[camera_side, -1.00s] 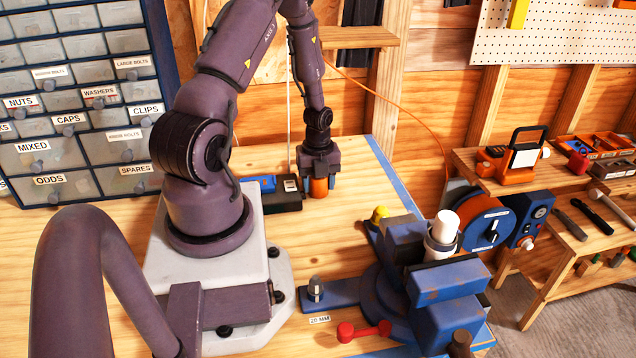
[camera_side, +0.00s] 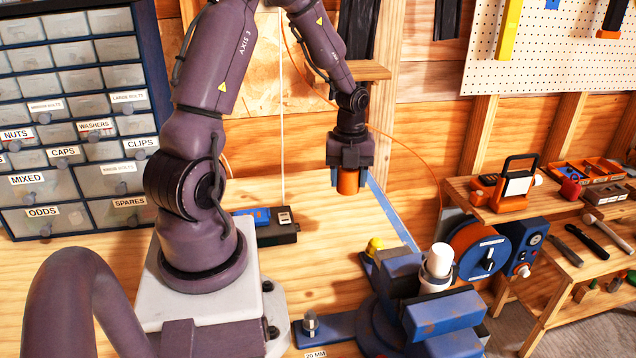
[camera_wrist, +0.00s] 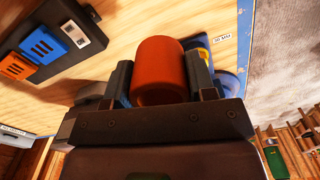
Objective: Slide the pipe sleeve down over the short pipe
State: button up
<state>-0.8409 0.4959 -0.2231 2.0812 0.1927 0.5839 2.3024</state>
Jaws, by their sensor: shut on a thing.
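The pipe sleeve is an orange cylinder (camera_side: 348,182) held upright between the fingers of my gripper (camera_side: 348,178), in the air above the back of the bench. In the wrist view the sleeve (camera_wrist: 160,70) sits between both fingers and its lower end faces away from the camera. My gripper is behind, left of and apart from the pipe. The pipe cannot be made out in the wrist view.
A yellow-topped knob (camera_side: 375,244) stands behind the vise. A hose reel (camera_side: 482,252) is right of it. Drawers (camera_side: 75,120) stand at the left.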

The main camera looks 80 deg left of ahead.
jog(key=w+d+r+m, duration=0.2)
jog(key=w+d+r, duration=0.1)
jog(key=w+d, duration=0.25)
notch_tip(320, 180, up, 15)
jog(key=m, duration=0.2)
send_over(442, 250)
jog(key=shift+f, duration=2.95)
jog(key=shift+f, duration=2.4)
